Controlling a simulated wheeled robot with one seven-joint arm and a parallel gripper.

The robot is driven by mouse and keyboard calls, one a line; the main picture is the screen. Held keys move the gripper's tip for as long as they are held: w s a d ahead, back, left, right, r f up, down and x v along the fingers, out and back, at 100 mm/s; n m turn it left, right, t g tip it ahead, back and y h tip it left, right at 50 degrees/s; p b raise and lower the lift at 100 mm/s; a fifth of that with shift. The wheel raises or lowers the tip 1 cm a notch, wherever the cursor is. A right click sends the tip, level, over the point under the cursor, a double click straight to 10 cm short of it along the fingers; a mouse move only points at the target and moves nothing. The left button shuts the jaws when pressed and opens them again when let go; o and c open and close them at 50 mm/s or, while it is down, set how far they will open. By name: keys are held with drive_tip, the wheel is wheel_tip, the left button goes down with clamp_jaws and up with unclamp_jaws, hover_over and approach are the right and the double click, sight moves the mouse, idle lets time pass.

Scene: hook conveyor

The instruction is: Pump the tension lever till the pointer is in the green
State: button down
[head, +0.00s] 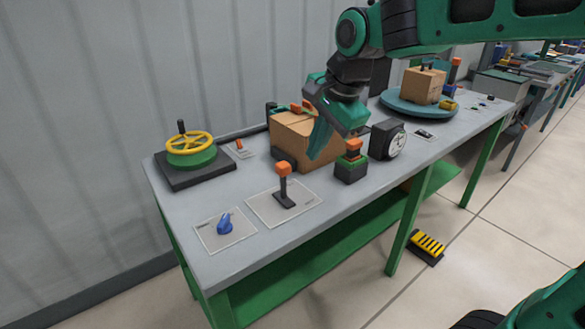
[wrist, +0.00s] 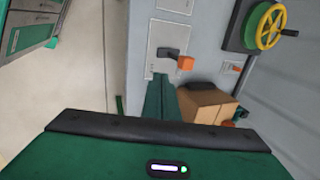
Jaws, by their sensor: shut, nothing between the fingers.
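A lever with an orange knob (head: 284,169) stands on a pale plate near the front of the bench. It also shows in the wrist view as an orange knob (wrist: 185,63) on a dark arm, just beyond my fingertips in that picture. A dark round-faced gauge (head: 396,144) stands further right on the bench; its pointer and any green zone are too small to read. My gripper (head: 315,155) points down in front of the cardboard box, right of the lever and apart from it. Its green fingers (wrist: 160,78) are together and empty.
A cardboard box (head: 293,135) stands behind the gripper. A dark block with an orange top (head: 351,165) is close on its right. A yellow handwheel (head: 190,144), a blue knob (head: 225,223) and a turntable (head: 390,104) with a box share the bench. A pedal (head: 427,247) lies on the floor.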

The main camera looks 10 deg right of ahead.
hover_over(283, 182)
drive_tip(key=s+d, duration=0.2)
drive_tip(key=s, duration=0.1)
drive_tip(key=shift+f, duration=4.65)
drive_tip(key=shift+w+d, duration=0.15)
drive_tip(key=shift+w, duration=0.15)
